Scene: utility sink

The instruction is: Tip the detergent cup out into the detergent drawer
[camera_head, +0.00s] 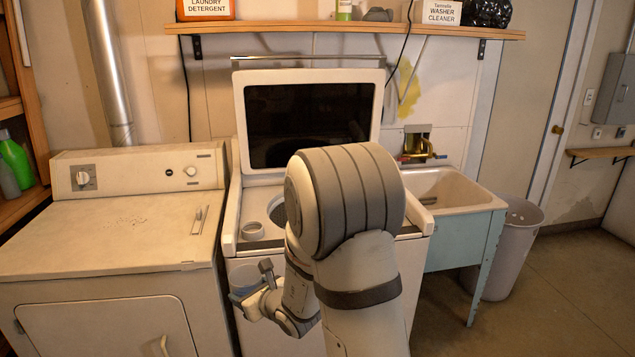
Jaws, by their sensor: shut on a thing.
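My gripper (261,288) is low in front of the top-loading washer (237,215), at its left front. It is shut on a small pale blue-grey cup (243,297), which is partly hidden by the fingers. The cup's contents and exact tilt are too small to tell. I cannot clearly make out a detergent drawer; my arm covers the middle and right of the washer's front.
The washer's lid (308,125) stands open. A dryer (110,235) is on the left, close beside the washer. A utility sink (450,190) with a brass tap and a grey bin (517,240) are on the right. A wooden shelf (340,29) with detergent boxes hangs above.

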